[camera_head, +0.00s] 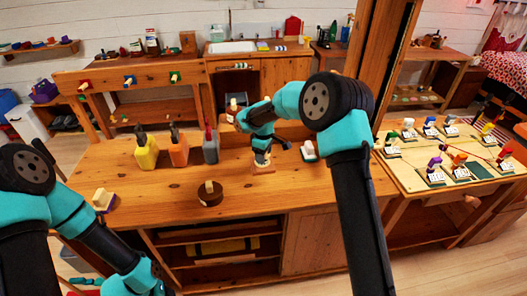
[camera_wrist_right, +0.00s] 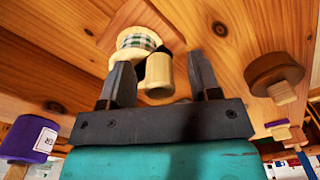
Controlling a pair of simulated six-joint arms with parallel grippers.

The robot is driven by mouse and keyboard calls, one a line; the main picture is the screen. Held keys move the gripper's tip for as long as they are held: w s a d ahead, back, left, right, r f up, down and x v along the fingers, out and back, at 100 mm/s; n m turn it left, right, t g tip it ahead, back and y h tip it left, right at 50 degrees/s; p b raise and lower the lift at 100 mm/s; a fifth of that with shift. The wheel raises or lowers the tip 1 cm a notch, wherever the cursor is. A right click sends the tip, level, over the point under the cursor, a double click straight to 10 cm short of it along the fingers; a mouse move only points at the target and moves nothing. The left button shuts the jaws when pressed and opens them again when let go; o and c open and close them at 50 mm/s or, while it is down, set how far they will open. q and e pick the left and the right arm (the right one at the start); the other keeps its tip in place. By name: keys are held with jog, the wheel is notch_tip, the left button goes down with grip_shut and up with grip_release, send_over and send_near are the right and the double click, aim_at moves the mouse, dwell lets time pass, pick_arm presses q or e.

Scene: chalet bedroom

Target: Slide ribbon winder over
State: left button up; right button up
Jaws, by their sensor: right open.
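The ribbon winder (camera_head: 264,169) stands on the wooden workbench (camera_head: 330,190) near its middle, under my right gripper. In the right wrist view it seems to be a wooden base with a green-and-white plaid ribbon spool (camera_wrist_right: 136,42) and a pale wooden knob (camera_wrist_right: 159,76). My right gripper (camera_head: 262,157) points down at it. In the right wrist view its fingers (camera_wrist_right: 160,78) are apart, with the knob between or just beyond them; I cannot tell whether they touch it. My left arm is at the lower left, its gripper out of frame.
A brown round block with a pale handle (camera_head: 209,196) lies left of the winder. The bench's front is mostly clear.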

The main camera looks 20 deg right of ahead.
jog(key=shift+c, duration=0.5)
grip_shut()
